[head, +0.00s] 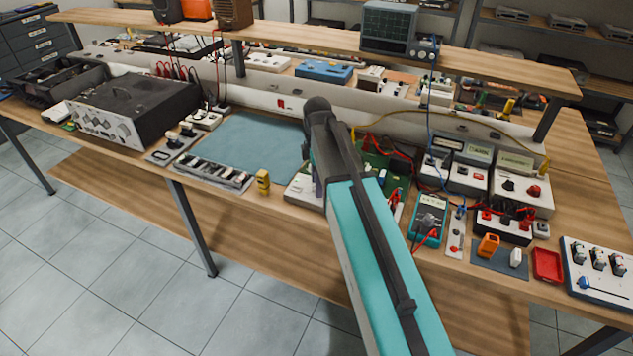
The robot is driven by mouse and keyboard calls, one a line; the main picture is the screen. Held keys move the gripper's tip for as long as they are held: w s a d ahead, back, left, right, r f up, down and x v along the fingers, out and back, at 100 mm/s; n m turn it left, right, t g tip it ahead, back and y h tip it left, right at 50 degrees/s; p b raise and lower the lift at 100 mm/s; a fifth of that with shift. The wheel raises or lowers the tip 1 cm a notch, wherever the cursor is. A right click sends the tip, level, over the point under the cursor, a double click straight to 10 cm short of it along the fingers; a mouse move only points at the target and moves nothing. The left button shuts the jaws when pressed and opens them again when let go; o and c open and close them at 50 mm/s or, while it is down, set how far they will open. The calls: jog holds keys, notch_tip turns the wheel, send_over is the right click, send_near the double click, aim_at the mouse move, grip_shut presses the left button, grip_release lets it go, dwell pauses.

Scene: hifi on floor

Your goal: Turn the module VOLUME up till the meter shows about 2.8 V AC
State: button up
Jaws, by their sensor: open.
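A teal handheld meter (429,218) lies on the bench right of my arm, with red leads near it; its reading is too small to make out. A pale module (299,188) sits at the bench's front edge, partly hidden behind my arm. I cannot read any label on it, and no VOLUME knob can be made out. A green circuit board (397,181) with red wires is just right of my arm. My teal and black arm reaches over the bench and covers this area. My gripper is hidden behind the arm.
A blue-grey mat (255,142) lies clear left of my arm. A yellow object (263,182) stands at the front edge. White instrument boxes (522,188), an orange object (488,246) and a red tray (547,264) crowd the right. A raised shelf (300,38) runs along the back.

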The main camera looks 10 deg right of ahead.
jog(key=shift+f, duration=0.2)
jog(key=shift+c, duration=0.4)
jog(key=c, duration=1)
jog(key=shift+o, duration=0.2)
